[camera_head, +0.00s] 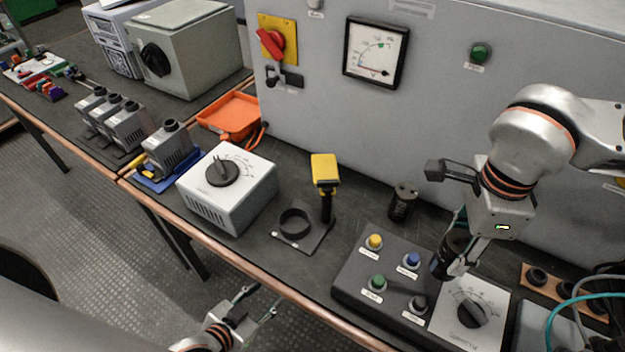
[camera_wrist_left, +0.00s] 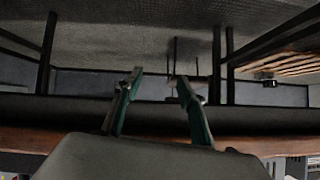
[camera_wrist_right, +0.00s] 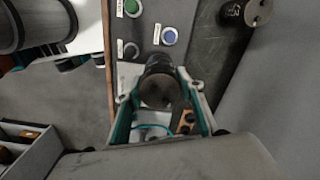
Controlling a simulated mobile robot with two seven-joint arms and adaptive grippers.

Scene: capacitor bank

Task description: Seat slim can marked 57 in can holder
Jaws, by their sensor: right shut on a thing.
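My right gripper (camera_head: 460,255) is shut on a slim black can (camera_head: 447,256) and holds it above the right end of the button panel. The can's dark round top (camera_wrist_right: 160,90) shows between the fingers in the right wrist view; I cannot read a number on it. The can holder (camera_head: 294,222), a black ring on a flat square plate, sits on the bench left of the button panel and looks empty. Another black can (camera_head: 403,204) stands behind the panel; it also shows in the right wrist view (camera_wrist_right: 246,10). My left gripper (camera_head: 257,300) is open and empty in front of the bench edge.
A yellow-topped tool (camera_head: 325,170) stands upright right behind the holder. A white dial box (camera_head: 228,185) stands to the holder's left. The button panel (camera_head: 350,280) lies between the holder and my right gripper. An orange tray (camera_head: 233,112) is further back.

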